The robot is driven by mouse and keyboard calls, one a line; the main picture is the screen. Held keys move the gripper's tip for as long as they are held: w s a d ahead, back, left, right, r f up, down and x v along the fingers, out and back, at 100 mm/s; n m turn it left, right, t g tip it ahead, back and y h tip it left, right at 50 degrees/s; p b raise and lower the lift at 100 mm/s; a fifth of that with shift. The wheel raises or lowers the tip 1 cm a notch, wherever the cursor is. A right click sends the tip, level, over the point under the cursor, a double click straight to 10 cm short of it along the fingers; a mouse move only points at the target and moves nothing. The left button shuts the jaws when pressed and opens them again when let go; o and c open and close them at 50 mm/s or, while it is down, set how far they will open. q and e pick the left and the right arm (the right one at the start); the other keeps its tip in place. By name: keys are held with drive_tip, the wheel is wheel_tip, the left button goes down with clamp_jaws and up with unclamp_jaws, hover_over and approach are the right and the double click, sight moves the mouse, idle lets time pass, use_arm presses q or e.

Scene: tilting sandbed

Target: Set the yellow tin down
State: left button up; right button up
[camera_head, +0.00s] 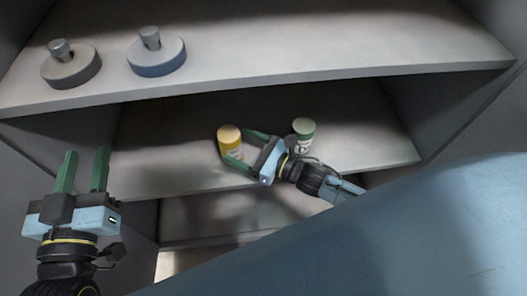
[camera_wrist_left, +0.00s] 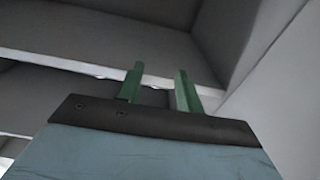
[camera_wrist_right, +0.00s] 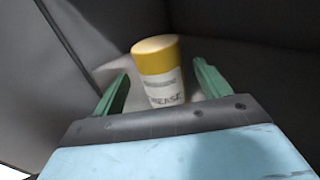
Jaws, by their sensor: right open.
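My right gripper (camera_head: 246,148) is open around the tin, with a gap visible on each side in the right wrist view (camera_wrist_right: 160,90). My left gripper (camera_head: 86,166) is open and empty at the left, in front of the shelves. Its fingers also show in the left wrist view (camera_wrist_left: 158,82).
A grey round weight (camera_head: 70,68) and a bluish one (camera_head: 157,58), each with a knob, sit on the upper shelf. The shelf's right part is clear.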

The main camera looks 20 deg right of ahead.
drive_tip(key=p+v, duration=0.1)
drive_tip(key=v, duration=0.4)
drive_tip(key=shift+s+d+r, duration=0.1)
drive_tip(key=shift+s+d, duration=0.2)
drive_tip(key=shift+s, duration=0.1)
drive_tip(key=shift+a+r+m, duration=0.1)
drive_tip(key=shift+r+m, duration=0.15)
drive_tip(key=shift+m, duration=0.45)
use_arm(q)
wheel_tip(320, 180, down, 6)
drive_tip(key=s+a+g+y, duration=0.1)
drive_tip(key=g, duration=0.3)
drive_tip(key=shift+a, duration=0.2)
use_arm(e)
drive_tip(key=s+r+n+h, duration=0.1)
drive_tip(key=r+n+h, duration=0.2)
drive_tip(key=r+n, duration=0.4)
drive_tip(key=s+r+n+h, duration=0.2)
drive_tip(key=r+n, duration=0.6)
drive_tip(key=n, duration=1.7)
drive_tip(key=h, duration=0.2)
drive_tip(key=shift+s+h, duration=0.25)
drive_tip(key=shift+h, duration=0.05)
use_arm(q)
drive_tip(key=shift+r, duration=0.15)
